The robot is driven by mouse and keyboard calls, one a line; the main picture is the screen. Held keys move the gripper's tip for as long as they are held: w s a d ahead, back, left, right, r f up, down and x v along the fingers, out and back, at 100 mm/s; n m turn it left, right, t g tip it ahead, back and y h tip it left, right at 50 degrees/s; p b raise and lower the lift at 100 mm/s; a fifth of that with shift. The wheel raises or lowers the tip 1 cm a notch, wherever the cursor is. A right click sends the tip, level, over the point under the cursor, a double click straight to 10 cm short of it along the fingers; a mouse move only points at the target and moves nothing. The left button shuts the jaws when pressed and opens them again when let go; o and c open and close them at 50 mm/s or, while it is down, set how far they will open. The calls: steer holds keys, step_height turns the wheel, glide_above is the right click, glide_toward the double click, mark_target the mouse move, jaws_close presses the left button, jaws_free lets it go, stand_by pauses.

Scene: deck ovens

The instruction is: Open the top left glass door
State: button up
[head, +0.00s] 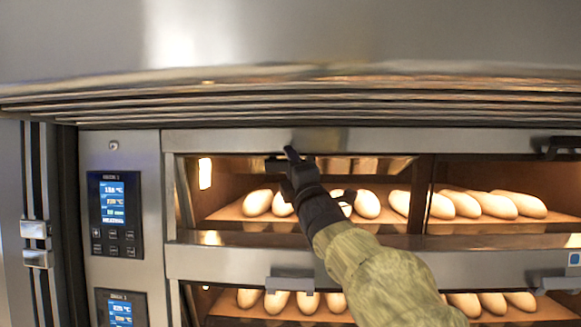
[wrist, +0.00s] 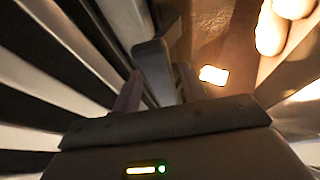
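The top left glass door (head: 235,180) is in the upper deck of the oven in the head view, with loaves seen behind it. It looks shut, though my arm covers part of it. My gripper (head: 291,158) is at the door's upper edge, where its handle is mostly hidden. In the wrist view, a dark block (wrist: 150,62), which looks like the handle, stands between the two fingers of my gripper (wrist: 157,90). The fingers are apart, but I cannot tell whether they press on the block.
The top right door's dark handle (head: 563,146) is at the far right. Lower doors have grey handles, one below my arm (head: 292,284). A control panel (head: 115,213) is on the left. A metal hood (head: 300,95) hangs over the doors.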

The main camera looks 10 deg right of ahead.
steer(key=shift+f, duration=0.1)
stand_by(0.4)
steer(key=shift+s+d+f+b, duration=0.1)
steer(key=shift+s+f+b, duration=0.3)
steer(key=shift+b, duration=0.2)
steer(key=b+v, duration=1)
steer(key=v, duration=0.6)
steer(key=shift+s+r, duration=0.1)
